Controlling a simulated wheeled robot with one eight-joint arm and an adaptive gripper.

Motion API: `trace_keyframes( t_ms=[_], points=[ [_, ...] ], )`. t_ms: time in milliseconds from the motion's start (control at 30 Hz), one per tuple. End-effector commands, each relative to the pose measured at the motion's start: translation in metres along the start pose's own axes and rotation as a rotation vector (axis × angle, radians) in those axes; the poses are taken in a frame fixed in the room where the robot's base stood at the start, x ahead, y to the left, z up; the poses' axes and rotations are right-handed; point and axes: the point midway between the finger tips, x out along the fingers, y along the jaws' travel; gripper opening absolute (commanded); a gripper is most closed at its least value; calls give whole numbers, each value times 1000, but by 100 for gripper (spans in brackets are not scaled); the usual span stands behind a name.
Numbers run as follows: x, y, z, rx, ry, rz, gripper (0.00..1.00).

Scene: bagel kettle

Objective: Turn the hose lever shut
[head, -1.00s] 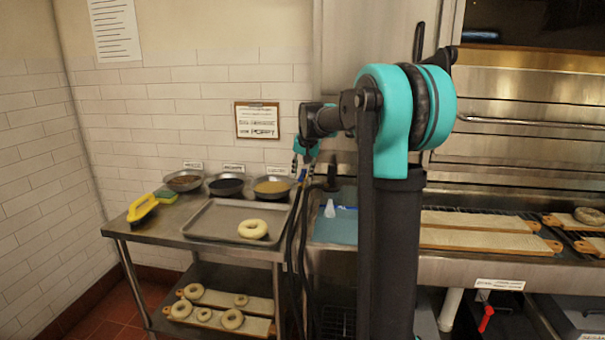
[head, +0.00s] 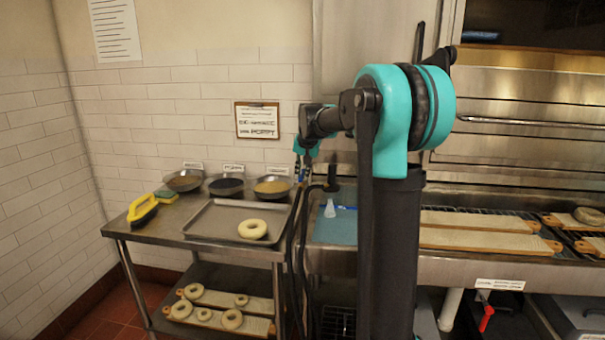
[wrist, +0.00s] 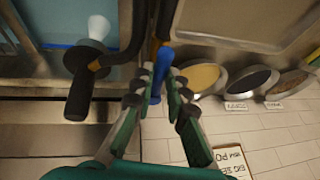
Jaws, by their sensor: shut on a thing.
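The hose lever, a blue handle (wrist: 156,88), sits between my fingertips in the wrist view. It meets a brass-coloured fitting (wrist: 161,48) on a black hose (wrist: 165,16), and seems roughly in line with it. My gripper (wrist: 159,82) is shut on the blue lever. In the head view my gripper (head: 305,168) is small, beside the hoses left of my arm's column. My fingers hide part of the lever, so its exact angle is hard to tell.
A black hose nozzle with a white tip (wrist: 98,27) hangs close by; its tip also shows in the head view (head: 330,208). Seed bowls (head: 272,187) and a tray (head: 204,236) with a bagel (head: 252,229) stand left. The tiled wall (head: 180,120) is behind.

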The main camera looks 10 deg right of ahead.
Motion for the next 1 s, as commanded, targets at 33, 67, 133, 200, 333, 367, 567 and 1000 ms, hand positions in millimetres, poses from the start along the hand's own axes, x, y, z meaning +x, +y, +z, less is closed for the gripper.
trace_keyframes(
  t_ms=[33,67,133,200,333,367,567,1000],
  points=[
    [0,0,0,4,1,2,0],
    [0,-1,0,8,2,3,0],
    [0,-2,0,21,5,9,0],
    [0,-4,0,42,9,17,0],
    [1,-9,1,102,23,43,0],
    [2,-10,1,121,27,51,0],
    [4,-22,0,272,60,113,0],
    [14,-46,-10,653,142,271,0]
  ],
)
